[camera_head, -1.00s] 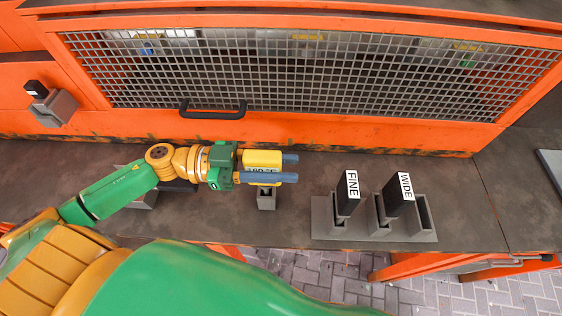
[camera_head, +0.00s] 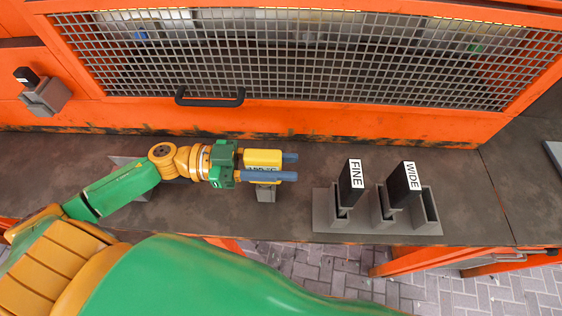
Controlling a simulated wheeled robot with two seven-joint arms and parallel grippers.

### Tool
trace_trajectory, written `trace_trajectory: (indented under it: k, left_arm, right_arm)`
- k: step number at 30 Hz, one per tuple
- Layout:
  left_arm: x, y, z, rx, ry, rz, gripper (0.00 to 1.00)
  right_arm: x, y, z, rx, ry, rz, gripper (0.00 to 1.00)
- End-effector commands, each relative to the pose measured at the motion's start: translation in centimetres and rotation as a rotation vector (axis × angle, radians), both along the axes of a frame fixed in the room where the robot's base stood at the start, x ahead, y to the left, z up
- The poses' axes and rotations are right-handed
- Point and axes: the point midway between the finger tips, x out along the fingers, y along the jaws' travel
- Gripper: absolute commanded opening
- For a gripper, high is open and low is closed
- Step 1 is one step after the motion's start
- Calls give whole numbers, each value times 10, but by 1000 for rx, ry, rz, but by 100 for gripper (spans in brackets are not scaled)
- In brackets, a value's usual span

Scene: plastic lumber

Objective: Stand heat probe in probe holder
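The yellow heat probe (camera_head: 262,157), with a display on its front side, stands upright between the blue fingers of my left gripper (camera_head: 284,167). The fingers lie along both sides of it and look closed on it. A small grey holder (camera_head: 266,195) shows just below the probe and the front finger, on the bench. The probe's lower end is hidden, so I cannot tell whether it is inside the holder or above it. My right gripper is not in view.
A grey rack (camera_head: 330,228) to the right holds black blocks marked FINE (camera_head: 347,188) and WIDE (camera_head: 400,190). A mesh guard (camera_head: 300,70) with a black handle (camera_head: 210,98) stands behind the bench. A grey bracket (camera_head: 45,97) with a black piece is at upper left.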

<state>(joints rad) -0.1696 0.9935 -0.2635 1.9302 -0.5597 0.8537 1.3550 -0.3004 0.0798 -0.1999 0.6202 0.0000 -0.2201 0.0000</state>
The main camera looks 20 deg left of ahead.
Motion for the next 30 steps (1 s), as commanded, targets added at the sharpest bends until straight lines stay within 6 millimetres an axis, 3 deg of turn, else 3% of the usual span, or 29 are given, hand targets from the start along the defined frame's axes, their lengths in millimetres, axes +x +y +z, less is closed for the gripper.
trace_trajectory:
  k: [1, 3, 4, 14, 19, 30]
  left_arm:
    - [0, 0, 0, 0, 0, 0, 46]
    - [0, 0, 0, 0, 0, 0, 64]
    - [0, 0, 0, 0, 0, 0, 67]
    - [0, 0, 5, 2, -2, 0, 67]
    - [-4, -1, 39, 3, 0, -4, 67]
    - [-62, -18, 104, -3, 8, -2, 67]
  right_arm:
    - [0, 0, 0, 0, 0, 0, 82]
    - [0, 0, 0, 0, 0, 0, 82]
    - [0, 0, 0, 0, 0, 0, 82]
    - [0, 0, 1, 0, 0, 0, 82]
    - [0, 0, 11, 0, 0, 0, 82]
    - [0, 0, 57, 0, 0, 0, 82]
